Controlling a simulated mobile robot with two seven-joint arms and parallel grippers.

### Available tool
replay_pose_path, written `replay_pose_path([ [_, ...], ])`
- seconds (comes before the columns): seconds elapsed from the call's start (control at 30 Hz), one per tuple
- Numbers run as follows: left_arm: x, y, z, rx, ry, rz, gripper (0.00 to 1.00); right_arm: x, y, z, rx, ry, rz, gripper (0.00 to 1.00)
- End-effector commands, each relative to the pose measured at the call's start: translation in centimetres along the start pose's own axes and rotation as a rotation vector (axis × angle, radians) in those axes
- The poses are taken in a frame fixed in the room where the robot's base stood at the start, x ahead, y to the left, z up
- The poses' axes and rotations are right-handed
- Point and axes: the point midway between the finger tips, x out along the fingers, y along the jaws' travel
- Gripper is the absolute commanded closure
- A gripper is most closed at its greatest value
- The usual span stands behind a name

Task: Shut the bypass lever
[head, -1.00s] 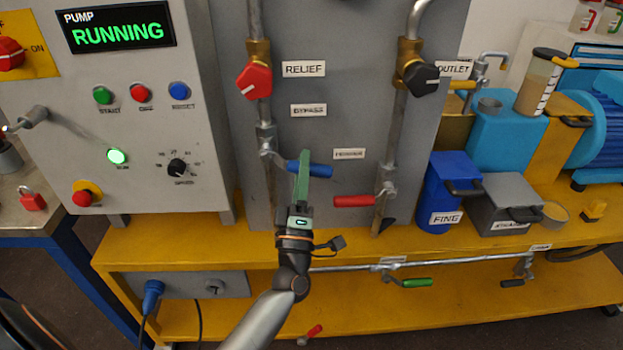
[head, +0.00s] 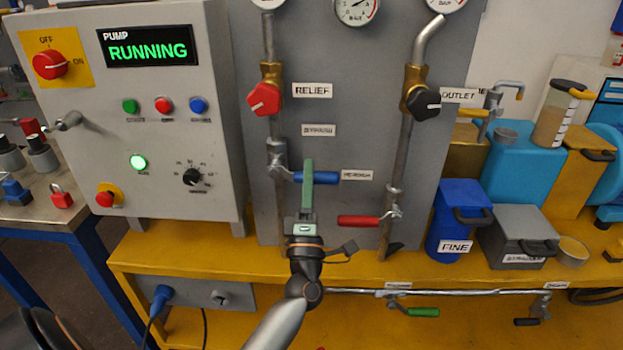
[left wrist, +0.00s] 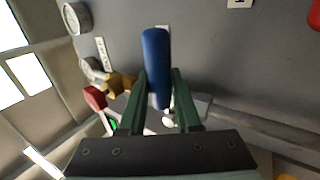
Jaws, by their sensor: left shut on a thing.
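The bypass lever has a blue handle (head: 328,177) below the "BYPASS" label (head: 318,130). It points right, nearly level, from the valve on the left vertical pipe (head: 278,160). My left gripper (head: 307,172) comes up from below, with its green fingers across the handle, shut on it. In the left wrist view the blue handle (left wrist: 156,62) stands between the two fingers (left wrist: 160,100). The near finger hides part of the handle in the head view. My right gripper is not in view.
A red-handled lever (head: 358,222) sits lower right, on the right pipe. Above are the red relief knob (head: 264,99) and black outlet knob (head: 423,102). The control box (head: 150,190) at left reads "RUNNING". Blue and grey bins (head: 460,205) stand right on the yellow bench.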

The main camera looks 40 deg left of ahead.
Motion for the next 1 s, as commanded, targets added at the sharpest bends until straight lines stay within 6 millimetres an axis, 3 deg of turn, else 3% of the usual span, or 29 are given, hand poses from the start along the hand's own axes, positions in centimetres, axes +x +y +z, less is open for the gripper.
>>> replay_pose_path([
  [0.27, 0.2, 0.3, -0.1, -0.007, 0.006, 0.006, 1.00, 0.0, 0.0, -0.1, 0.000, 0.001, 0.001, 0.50],
  [0.3, 0.2, 0.3, -0.1, -0.006, 0.006, 0.006, 0.64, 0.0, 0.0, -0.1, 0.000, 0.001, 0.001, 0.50],
  [0.53, 0.1, 0.2, -0.1, -0.004, 0.003, 0.004, 0.38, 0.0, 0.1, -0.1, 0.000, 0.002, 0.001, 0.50],
  [0.83, -0.2, 0.0, 0.0, -0.002, 0.001, 0.001, 0.38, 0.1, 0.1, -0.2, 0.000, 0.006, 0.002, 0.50],
  [1.0, -2.4, -0.1, 0.0, -0.002, 0.000, -0.002, 0.38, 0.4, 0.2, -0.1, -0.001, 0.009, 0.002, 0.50],
])
